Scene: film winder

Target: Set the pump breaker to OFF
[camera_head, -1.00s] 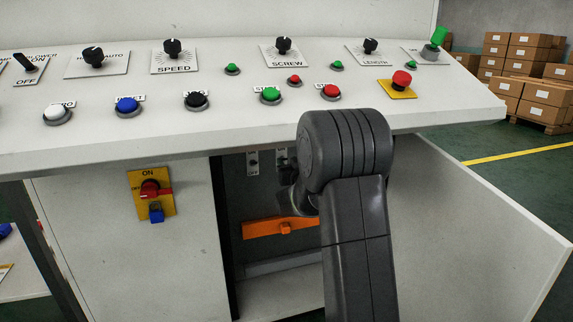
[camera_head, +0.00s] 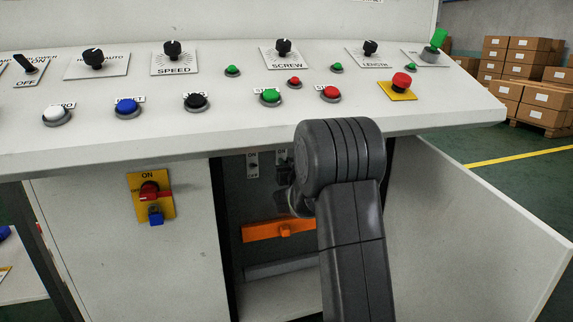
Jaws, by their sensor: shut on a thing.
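Inside the open cabinet below the console are small breakers with ON and OFF plates. One breaker (camera_head: 252,165) shows clear of my arm at the left. A second breaker (camera_head: 282,155) is to its right, and its lower part is covered by my gripper (camera_head: 284,177). Which one is the pump breaker cannot be read here. My gripper is small and dark, partly hidden behind my forearm, and shut on the second breaker's handle. The handle and fingertips are too small and dark to show the exact lever position.
An orange bar (camera_head: 268,231) lies below the breakers inside the cabinet. The open cabinet door (camera_head: 460,215) stands at the right. The console edge (camera_head: 150,155) overhangs above. A red rotary switch on a yellow plate (camera_head: 139,208) is on the left panel.

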